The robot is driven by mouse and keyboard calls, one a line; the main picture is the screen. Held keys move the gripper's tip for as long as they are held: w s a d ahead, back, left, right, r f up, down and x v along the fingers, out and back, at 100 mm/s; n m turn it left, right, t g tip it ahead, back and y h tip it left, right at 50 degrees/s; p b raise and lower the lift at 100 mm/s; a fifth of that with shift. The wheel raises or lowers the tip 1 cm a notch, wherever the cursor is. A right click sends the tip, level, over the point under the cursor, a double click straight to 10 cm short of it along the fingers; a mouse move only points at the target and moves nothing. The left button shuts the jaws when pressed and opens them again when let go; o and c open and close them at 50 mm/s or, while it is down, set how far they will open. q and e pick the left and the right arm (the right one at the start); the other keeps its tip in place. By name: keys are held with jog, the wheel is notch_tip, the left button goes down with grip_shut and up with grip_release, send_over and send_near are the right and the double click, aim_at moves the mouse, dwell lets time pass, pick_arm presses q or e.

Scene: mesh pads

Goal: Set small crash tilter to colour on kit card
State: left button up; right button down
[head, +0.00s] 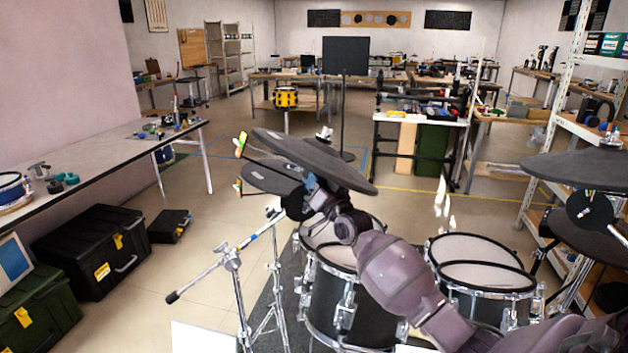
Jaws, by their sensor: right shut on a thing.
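My right arm reaches in from the bottom right. Its gripper (310,186) is at the underside of the dark crash cymbal pad (312,160), which is tilted down to the right. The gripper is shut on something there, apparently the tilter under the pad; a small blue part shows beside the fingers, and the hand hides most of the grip. A second dark pad (270,178) sits just below and to the left. A blank white sheet (203,338) shows at the bottom edge; I cannot tell whether it is the kit card. My left gripper is not in view.
Drums with pale mesh heads (482,262) stand around my arm. A boom stand (232,262) is in front at left. More dark pads (585,170) hang at right. Open floor lies between.

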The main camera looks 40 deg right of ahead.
jog(key=n, duration=0.1)
jog(key=a+n+y, duration=0.1)
jog(key=shift+r+n+p, duration=0.2)
jog(key=shift+n+p, duration=0.1)
jog(key=shift+p, duration=0.05)
jog(key=c, duration=1.2)
grip_release()
jog(key=shift+o, duration=0.2)
jog(key=v, duration=1)
jog(key=shift+s, duration=0.35)
jog(key=shift+d+f, duration=0.1)
